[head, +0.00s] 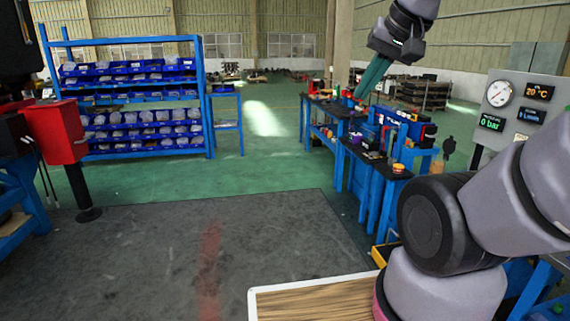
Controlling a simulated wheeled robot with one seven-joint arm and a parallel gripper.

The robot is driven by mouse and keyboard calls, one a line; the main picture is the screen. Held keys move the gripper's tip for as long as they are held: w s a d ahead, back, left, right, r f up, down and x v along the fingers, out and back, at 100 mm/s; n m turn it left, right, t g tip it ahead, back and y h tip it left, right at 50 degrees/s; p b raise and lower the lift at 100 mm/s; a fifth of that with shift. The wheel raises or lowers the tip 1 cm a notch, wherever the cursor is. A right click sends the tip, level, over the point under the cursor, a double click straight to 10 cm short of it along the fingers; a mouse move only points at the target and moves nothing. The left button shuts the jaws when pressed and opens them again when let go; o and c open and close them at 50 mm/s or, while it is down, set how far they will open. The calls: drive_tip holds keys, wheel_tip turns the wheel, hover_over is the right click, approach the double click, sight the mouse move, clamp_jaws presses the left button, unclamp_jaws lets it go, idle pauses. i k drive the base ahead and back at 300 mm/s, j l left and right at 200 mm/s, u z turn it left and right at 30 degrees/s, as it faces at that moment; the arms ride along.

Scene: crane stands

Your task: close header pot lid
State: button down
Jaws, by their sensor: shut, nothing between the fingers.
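My gripper (362,93) hangs from my dark wrist at the upper right in the head view. Its long teal fingers point down and left, and they look shut and empty. It shows in front of the blue workbenches, and I cannot judge its distance from them. I cannot make out a header pot or its lid in this view. My arm links cover much of the lower right and hide what lies behind them.
A gauge panel (497,98) with a dial and displays stands at the right. Blue benches (366,165) hold small parts. A blue shelf rack (203,110) with bins stands at the left, near a red box (62,132). A wooden top (315,303) is in front. The middle floor is clear.

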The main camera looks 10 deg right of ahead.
sight(449, 144)
drive_tip(key=i+z, duration=0.1)
drive_tip(key=i, duration=0.75)
drive_tip(key=i+j+z, duration=0.1)
drive_tip(key=i, duration=0.7)
drive_tip(key=i+z, duration=0.4)
drive_tip(key=i+j+z, duration=0.1)
drive_tip(key=i+z, duration=0.35)
drive_tip(key=i+l+z, duration=0.1)
drive_tip(key=i+z, duration=0.15)
drive_tip(key=z, duration=0.15)
drive_tip(key=i+z, duration=0.35)
drive_tip(key=k+l, duration=0.05)
